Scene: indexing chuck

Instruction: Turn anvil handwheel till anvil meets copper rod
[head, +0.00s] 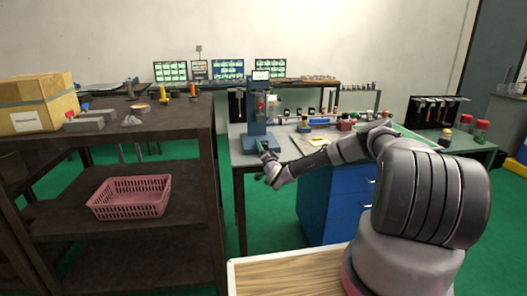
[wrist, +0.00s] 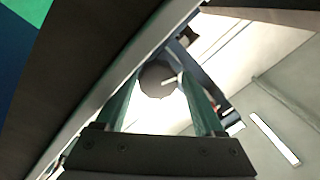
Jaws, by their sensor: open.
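The blue bench machine (head: 255,112) with a small display on top stands on the workbench in the head view. My gripper (head: 261,148) is at the front of its base. In the wrist view my gripper's two green fingers are apart and empty, with a round dark grey disc (wrist: 156,80) between and beyond their tips. A pale pin sticks out beside the disc; it looks like the handwheel with its handle. I cannot tell whether the fingers touch it. The anvil and the copper rod are too small or hidden to make out.
A dark shelf (head: 120,150) with a pink basket (head: 130,196) and a cardboard box (head: 38,103) stands on the left. A blue drawer cabinet (head: 335,205) is under the workbench. Small items lie on the bench right of the machine.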

